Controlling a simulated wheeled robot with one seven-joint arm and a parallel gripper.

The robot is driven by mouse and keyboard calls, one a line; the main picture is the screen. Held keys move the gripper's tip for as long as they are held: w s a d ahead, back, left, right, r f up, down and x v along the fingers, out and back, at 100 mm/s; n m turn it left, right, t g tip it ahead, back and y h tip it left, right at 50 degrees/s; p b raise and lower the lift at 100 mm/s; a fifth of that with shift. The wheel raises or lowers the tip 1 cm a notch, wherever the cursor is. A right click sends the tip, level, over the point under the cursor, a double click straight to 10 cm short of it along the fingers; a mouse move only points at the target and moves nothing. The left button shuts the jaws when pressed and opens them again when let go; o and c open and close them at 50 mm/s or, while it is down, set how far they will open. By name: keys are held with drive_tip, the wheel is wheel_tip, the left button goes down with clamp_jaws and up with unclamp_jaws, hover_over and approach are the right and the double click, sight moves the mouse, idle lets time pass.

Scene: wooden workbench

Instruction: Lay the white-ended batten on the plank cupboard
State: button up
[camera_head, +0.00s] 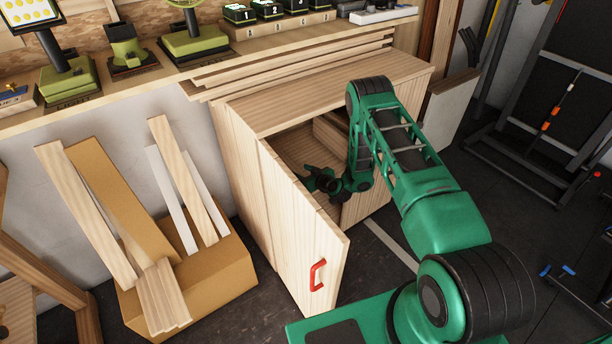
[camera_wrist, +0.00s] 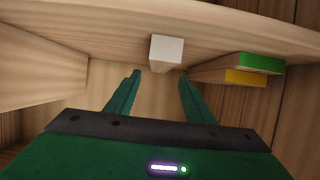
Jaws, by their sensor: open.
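The plank cupboard (camera_head: 285,108) stands against the wall with its door open toward the front. My gripper (camera_head: 322,181) is inside its opening. In the wrist view my gripper (camera_wrist: 160,78) has its two green fingers apart with nothing held between them. The white-ended batten (camera_wrist: 166,48) shows its white square end just beyond the fingertips, roughly in line with the gap. Its wooden length runs away behind that end and is mostly hidden. In the head view I cannot tell its white end inside the cupboard.
A green-ended batten (camera_wrist: 259,63) and a yellow-ended batten (camera_wrist: 245,78) lie right of the white one. The open door (camera_head: 300,235) with a red handle (camera_head: 317,274) stands left of my arm. A box of boards (camera_head: 225,270) is farther left. The cupboard top looks mostly clear.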

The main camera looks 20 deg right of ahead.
drive_tip(key=shift+v, duration=1.85)
drive_tip(key=shift+r, duration=0.15)
wheel_tip(320, 180, up, 15)
drive_tip(key=d+n+g, duration=0.1)
drive_tip(key=d+g, duration=0.1)
drive_tip(key=g, duration=0.1)
drive_tip(key=s+d+r+m+g+h, duration=0.15)
drive_tip(key=s+d+r+g, duration=0.4)
drive_tip(key=s+r, duration=0.7)
drive_tip(key=s+d+r+m+h, duration=0.1)
drive_tip(key=s+d+r, duration=0.1)
drive_tip(key=s+r, duration=0.35)
drive_tip(key=s+d+r+m+g+h, duration=0.1)
drive_tip(key=s+d+r+m, duration=0.15)
drive_tip(key=s, duration=0.55)
drive_tip(key=s+d+r+m+h, duration=0.1)
drive_tip(key=s+d+r, duration=0.2)
drive_tip(key=s, duration=0.3)
drive_tip(key=s+r+m+g, duration=0.1)
drive_tip(key=s+r+m, duration=0.1)
drive_tip(key=s, duration=0.8)
drive_tip(key=s+r+m+g, duration=0.2)
drive_tip(key=s+m, duration=0.1)
drive_tip(key=s, duration=0.8)
drive_tip(key=shift+a, duration=0.5)
drive_tip(key=shift+y, duration=0.25)
